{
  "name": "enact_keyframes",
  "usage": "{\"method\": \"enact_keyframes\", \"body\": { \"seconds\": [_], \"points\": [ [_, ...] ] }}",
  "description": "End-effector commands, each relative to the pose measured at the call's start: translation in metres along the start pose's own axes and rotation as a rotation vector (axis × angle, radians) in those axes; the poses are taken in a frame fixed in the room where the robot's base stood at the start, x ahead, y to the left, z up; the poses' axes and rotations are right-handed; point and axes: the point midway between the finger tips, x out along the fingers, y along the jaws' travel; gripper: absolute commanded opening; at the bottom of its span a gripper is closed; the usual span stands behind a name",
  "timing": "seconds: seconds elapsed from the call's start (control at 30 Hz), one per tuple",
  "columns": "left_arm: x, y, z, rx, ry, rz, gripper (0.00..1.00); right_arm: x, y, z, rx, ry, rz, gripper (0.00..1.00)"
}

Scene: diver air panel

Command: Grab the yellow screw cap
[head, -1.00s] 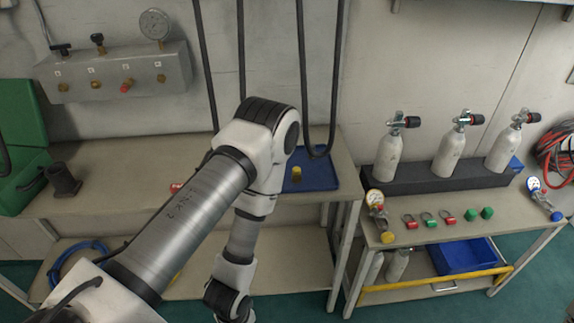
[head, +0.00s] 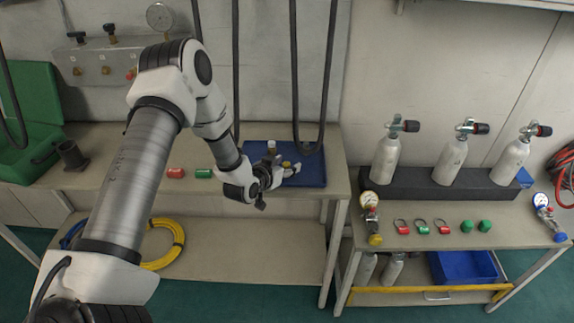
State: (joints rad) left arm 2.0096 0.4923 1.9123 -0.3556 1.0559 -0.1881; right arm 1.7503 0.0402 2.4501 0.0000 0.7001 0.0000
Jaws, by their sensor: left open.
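The yellow screw cap (head: 286,164) is a small yellow piece on the blue tray (head: 318,172) at the right end of the left bench. My left gripper (head: 282,166) is open over the tray, with its fingers close around or beside the cap. The fingers partly hide the cap, and I cannot tell whether they touch it. My right gripper is not in view.
A small pale-topped piece (head: 271,147) stands on the tray behind the gripper. A red cap (head: 175,173) and a green cap (head: 203,173) lie left of it. Black hoses (head: 293,70) hang behind. The right bench holds white cylinders (head: 450,161).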

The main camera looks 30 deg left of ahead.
Motion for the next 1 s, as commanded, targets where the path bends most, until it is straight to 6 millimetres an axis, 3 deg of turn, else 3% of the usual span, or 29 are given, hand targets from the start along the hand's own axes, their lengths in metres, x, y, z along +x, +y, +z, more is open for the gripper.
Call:
{"method": "enact_keyframes", "body": {
  "seconds": [0.23, 0.4, 0.77, 1.0],
  "points": [
    [0.005, 0.0, 0.001, -0.002, -0.001, 0.001, 0.55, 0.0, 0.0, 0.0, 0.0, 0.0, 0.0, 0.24],
    [0.005, 0.0, 0.001, -0.002, -0.002, 0.001, 0.0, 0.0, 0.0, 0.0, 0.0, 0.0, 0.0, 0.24],
    [0.004, 0.0, 0.0, -0.002, -0.002, 0.001, 0.0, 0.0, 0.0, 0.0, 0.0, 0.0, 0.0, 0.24],
    [-0.002, 0.0, -0.016, -0.003, 0.001, 0.001, 0.0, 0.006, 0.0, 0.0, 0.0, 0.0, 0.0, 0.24]
  ]
}}
